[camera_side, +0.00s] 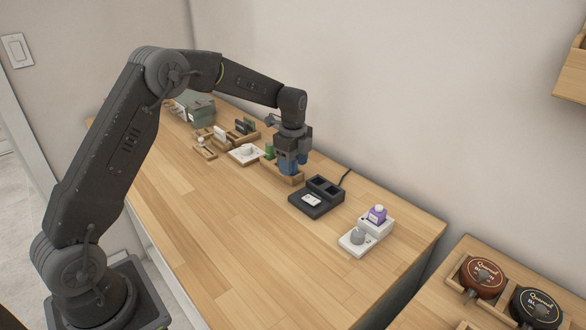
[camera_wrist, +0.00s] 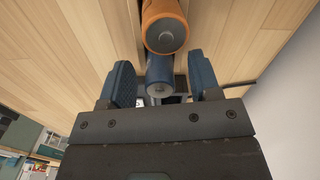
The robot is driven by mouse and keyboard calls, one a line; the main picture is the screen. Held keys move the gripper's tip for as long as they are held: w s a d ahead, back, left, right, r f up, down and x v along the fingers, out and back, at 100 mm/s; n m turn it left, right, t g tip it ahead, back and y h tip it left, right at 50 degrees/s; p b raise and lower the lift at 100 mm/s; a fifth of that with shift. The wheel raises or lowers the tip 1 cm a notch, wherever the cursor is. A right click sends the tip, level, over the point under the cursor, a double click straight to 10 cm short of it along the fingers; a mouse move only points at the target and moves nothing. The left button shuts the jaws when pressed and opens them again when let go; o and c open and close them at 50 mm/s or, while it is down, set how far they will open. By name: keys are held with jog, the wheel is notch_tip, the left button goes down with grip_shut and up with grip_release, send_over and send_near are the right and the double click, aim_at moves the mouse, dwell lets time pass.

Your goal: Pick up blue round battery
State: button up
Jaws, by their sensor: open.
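My gripper (camera_side: 292,166) is over the table, pointing down at a small wooden holder (camera_side: 290,179). In the wrist view its two blue-padded fingers are apart. A blue round battery (camera_wrist: 159,77) with a pale metal end lies between the fingers, with a visible gap on each side. An orange round battery (camera_wrist: 165,28) is just beyond it, close to the blue one. In the side view I cannot make out either battery; the gripper covers that spot.
A dark charger (camera_side: 316,196) with a cable stands right of the holder. Several small wooden holders (camera_side: 205,151) and a grey-green box (camera_side: 196,110) are to the left. The front tabletop is clear.

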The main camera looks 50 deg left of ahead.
jog(key=shift+f, duration=0.25)
jog(key=shift+c, duration=0.5)
jog(key=c, duration=0.9)
jog(key=shift+r, duration=0.15)
jog(key=shift+c, duration=0.2)
